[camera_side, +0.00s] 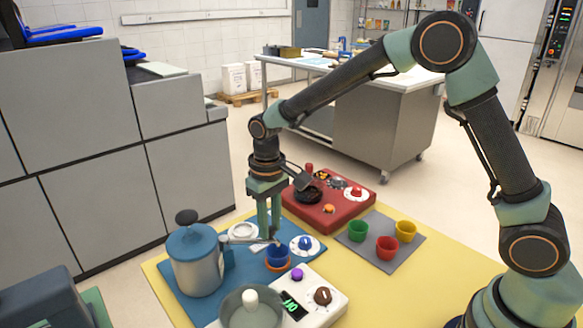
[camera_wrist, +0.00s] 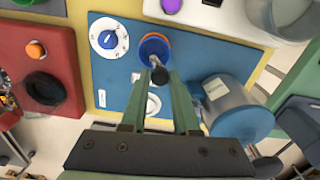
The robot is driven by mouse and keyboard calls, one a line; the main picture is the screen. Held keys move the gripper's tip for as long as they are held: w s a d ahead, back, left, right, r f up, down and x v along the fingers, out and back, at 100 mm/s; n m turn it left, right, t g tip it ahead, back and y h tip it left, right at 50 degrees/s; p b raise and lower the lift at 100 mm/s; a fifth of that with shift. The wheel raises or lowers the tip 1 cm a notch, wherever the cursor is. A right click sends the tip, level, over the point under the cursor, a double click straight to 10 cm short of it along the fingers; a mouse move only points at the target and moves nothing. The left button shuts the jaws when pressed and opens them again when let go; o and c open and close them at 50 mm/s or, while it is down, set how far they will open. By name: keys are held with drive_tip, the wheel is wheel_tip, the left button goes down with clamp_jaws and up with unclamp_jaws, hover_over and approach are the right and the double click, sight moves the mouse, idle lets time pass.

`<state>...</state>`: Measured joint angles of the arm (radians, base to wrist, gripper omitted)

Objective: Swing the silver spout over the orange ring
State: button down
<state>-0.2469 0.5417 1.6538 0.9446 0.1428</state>
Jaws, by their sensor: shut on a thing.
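The silver spout (camera_side: 250,240) is a thin bar on the blue mat (camera_side: 213,288), near the blue-lidded canister (camera_side: 196,262). My gripper (camera_side: 269,238) points down and is shut on the spout near its dark knob. In the wrist view the dark knob (camera_wrist: 160,75) sits between my fingertips (camera_wrist: 159,82). The spout's light tip reaches the near edge of a blue cup (camera_wrist: 154,47). The orange ring (camera_side: 279,266) lies around the foot of that cup, and its rim also shows in the wrist view (camera_wrist: 155,36). My fingers hide part of the spout.
A white dial with a blue knob (camera_side: 305,244) stands right of the cup. A white scale (camera_side: 318,305) with a pan is in front. A red panel (camera_side: 330,208) is behind, and a grey mat (camera_side: 355,249) with several coloured cups is to the right.

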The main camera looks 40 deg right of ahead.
drive_tip(key=shift+a, duration=0.1)
drive_tip(key=c, duration=0.7)
unclamp_jaws()
drive_tip(key=shift+o, duration=0.2)
wheel_tip(320, 180, up, 12)
drive_tip(key=shift+r, duration=0.1)
drive_tip(key=s+d+r+t, duration=0.1)
drive_tip(key=s+d+t, duration=0.1)
drive_tip(key=s+d, duration=0.3)
drive_tip(key=s+d+r+m+t, duration=0.1)
drive_tip(key=s+d+t, duration=0.2)
drive_tip(key=s+d, duration=0.3)
drive_tip(key=s, duration=0.4)
drive_tip(key=shift+s+d+r+t, duration=0.15)
drive_tip(key=shift+s+r+t, duration=0.05)
drive_tip(key=shift+r+t, duration=0.1)
